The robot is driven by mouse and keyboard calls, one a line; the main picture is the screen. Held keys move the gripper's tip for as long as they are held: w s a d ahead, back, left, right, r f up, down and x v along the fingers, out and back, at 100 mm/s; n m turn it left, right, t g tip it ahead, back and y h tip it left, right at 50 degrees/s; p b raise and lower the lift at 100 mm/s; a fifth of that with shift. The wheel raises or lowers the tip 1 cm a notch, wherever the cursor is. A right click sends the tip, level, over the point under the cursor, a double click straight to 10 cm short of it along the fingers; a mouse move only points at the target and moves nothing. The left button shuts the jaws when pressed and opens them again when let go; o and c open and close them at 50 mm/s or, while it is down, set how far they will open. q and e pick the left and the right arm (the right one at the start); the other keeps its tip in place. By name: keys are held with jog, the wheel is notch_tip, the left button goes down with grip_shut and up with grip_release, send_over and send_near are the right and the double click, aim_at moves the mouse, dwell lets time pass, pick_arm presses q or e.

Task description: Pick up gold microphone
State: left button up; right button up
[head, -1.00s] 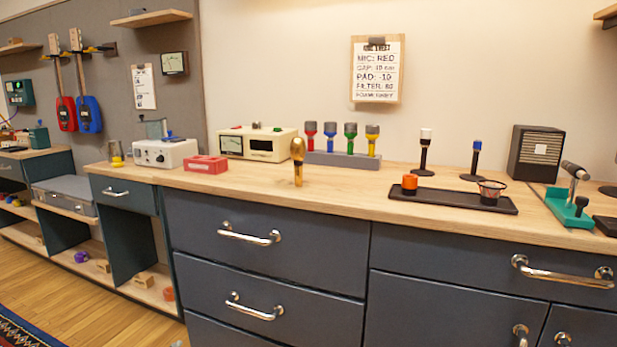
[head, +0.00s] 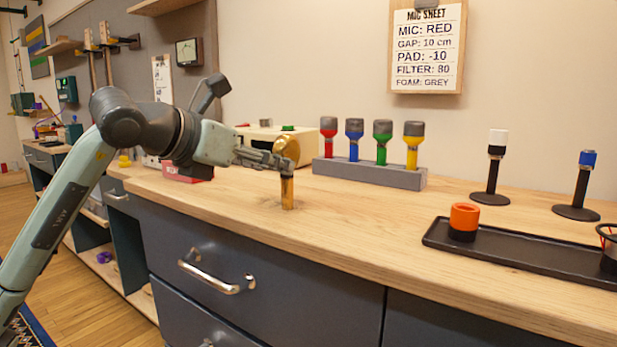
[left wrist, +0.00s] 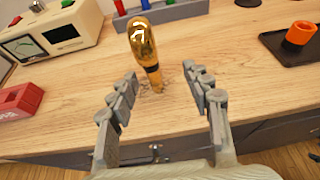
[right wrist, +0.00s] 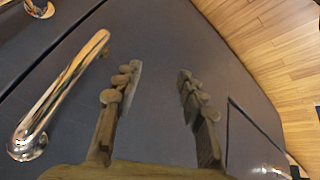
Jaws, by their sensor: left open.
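The gold microphone (head: 287,188) stands upright on the wooden counter near its front edge. My left gripper (head: 285,165) is beside it in the head view, and its fingers cover part of the microphone's upper half. In the left wrist view the gold microphone (left wrist: 145,50) shows beyond and between the open, empty fingers of my left gripper (left wrist: 162,95); I see no contact there. My right gripper (right wrist: 158,80) is open and empty in the right wrist view, in front of a dark cabinet front with a metal handle. It is not in the head view.
A grey rack (head: 370,173) with red, blue, green and yellow microphones stands behind and to the right. A black tray (head: 520,258) holds an orange-topped item (head: 464,222). A red block (left wrist: 19,101) and a cream meter box (left wrist: 50,40) lie left. Counter around the gold microphone is clear.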

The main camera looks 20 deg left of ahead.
pick_arm(q)
jog(key=w, duration=0.3)
jog(key=w+p, duration=0.1)
jog(key=w, duration=0.1)
jog(key=shift+d+f, duration=0.25)
jog(key=shift+f, duration=0.1)
jog(key=shift+x, duration=1.1)
jog(key=shift+w+f, duration=0.15)
jog(key=shift+w, duration=0.05)
pick_arm(e)
jog(key=s+d+g, duration=0.1)
jog(key=s+d+f+g, duration=0.1)
jog(key=s, duration=0.1)
jog(key=shift+s+d+m+h, duration=0.2)
jog(key=shift+d+m+h, duration=0.1)
jog(key=shift+d, duration=0.05)
pick_arm(q)
jog(key=shift+c, duration=0.6)
grip_shut()
